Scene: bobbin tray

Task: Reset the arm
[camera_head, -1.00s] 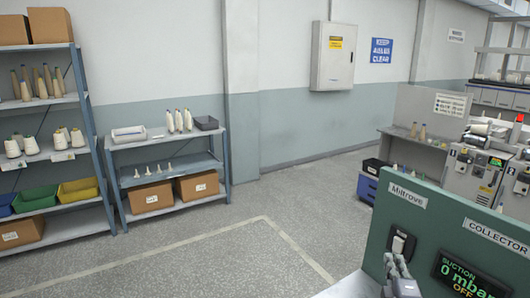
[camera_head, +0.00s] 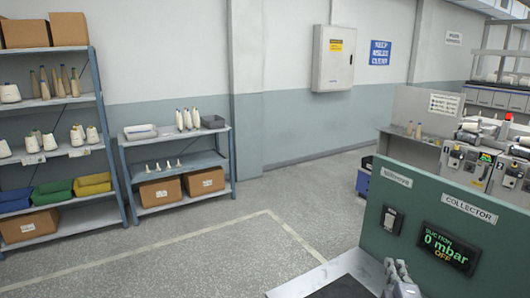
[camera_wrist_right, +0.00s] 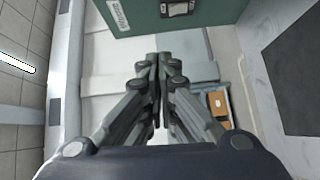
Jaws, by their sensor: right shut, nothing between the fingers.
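My right gripper (camera_head: 398,272) shows at the bottom right of the head view, in front of the green collector panel (camera_head: 402,233). In the right wrist view the fingers of my right gripper (camera_wrist_right: 159,62) are together, with nothing between them. The panel's green edge (camera_wrist_right: 205,12) is at the top of that view. My left gripper is not in view.
The panel carries a switch (camera_head: 391,220) and a display (camera_head: 447,247) reading 0 mbar, OFF. A pale worktop edge (camera_head: 325,274) lies below it. Shelves with cones and boxes (camera_head: 175,165) stand at the left. The marked floor between (camera_head: 225,245) is open.

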